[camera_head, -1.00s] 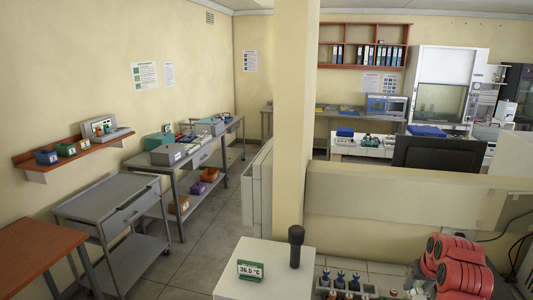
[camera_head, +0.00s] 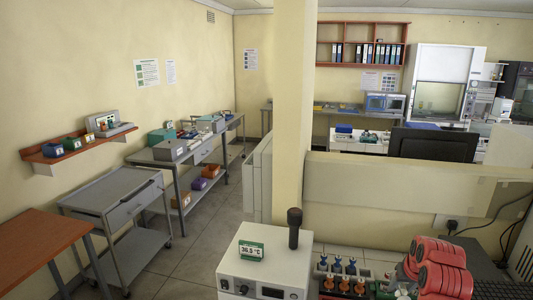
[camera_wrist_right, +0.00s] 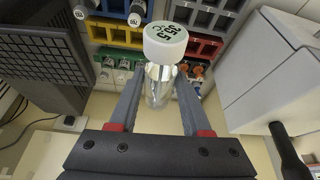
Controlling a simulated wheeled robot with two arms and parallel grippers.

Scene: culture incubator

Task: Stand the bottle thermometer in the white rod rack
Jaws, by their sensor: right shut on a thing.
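The bottle thermometer (camera_wrist_right: 158,84) is a clear bottle with a white cap (camera_wrist_right: 165,42) marked with green digits. It is between the two fingers of my right gripper (camera_wrist_right: 158,75), which is shut on it. In the wrist view it hangs over coloured racks, and its lower end is not clearly seen. In the head view my red right arm is at the lower right; the bottle cannot be made out there. I cannot single out the white rod rack with certainty. My left gripper is not in view.
A white cabinet with a green 36.5 °C display (camera_head: 250,250) and an upright dark cylinder (camera_head: 294,228) stands beside the racks. Small blue-topped items (camera_head: 337,266) stand to its right. Yellow (camera_wrist_right: 115,35) and red (camera_wrist_right: 205,45) racks lie close by. A black grille (camera_wrist_right: 45,60) is at the left.

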